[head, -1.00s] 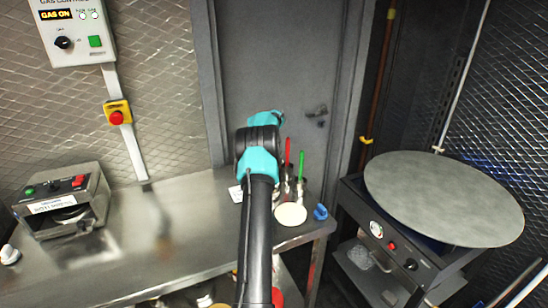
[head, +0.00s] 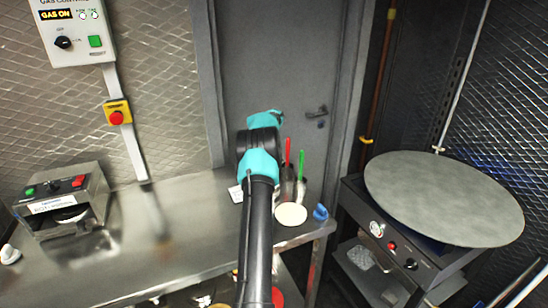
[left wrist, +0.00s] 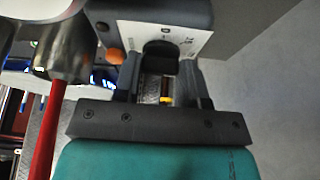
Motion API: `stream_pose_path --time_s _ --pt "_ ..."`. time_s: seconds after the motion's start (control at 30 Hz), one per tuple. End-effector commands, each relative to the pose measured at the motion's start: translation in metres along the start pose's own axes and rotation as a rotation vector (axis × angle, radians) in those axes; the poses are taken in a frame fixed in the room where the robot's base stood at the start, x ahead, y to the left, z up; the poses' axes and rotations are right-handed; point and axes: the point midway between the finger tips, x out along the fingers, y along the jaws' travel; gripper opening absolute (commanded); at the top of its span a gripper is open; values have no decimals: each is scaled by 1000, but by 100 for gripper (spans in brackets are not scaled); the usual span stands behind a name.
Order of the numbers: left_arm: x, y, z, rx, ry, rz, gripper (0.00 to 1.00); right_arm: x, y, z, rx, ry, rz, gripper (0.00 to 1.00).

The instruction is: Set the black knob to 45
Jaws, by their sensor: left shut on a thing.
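In the left wrist view, my left gripper (left wrist: 158,66) is shut on a black knob (left wrist: 160,49) on a white and dark grey box (left wrist: 190,16). One finger is on each side of the knob. An orange round part (left wrist: 115,57) sits on the box left of the knob. The knob's pointer and scale cannot be read. In the head view my arm rises over the steel counter and hides the gripper and knob; only a white edge (head: 236,194) shows beside the arm. My right gripper is not in view.
A red-handled tool (head: 288,152) and a green-handled tool (head: 302,160) stand close right of my arm, near a pale disc (head: 291,214). The gas control box (head: 78,30) is on the wall, and a round griddle (head: 440,198) stands at the right.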

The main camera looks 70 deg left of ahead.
Motion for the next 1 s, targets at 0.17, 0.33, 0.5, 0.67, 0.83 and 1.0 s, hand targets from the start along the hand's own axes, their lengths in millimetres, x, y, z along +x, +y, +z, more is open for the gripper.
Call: stream_pose_path --time_s 0.17,0.33,0.5,0.67,0.83,1.0 --pt "1 -1 0 98 0 41 15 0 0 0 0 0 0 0" --pt "1 -2 -1 224 2 92 15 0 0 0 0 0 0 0" --pt "1 -3 -1 341 2 141 15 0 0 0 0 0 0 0" --pt "1 -3 -1 423 1 175 15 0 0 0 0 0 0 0" --pt "1 -3 -1 484 1 201 15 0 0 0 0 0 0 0" --pt "0 -4 -2 519 1 214 15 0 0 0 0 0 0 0"
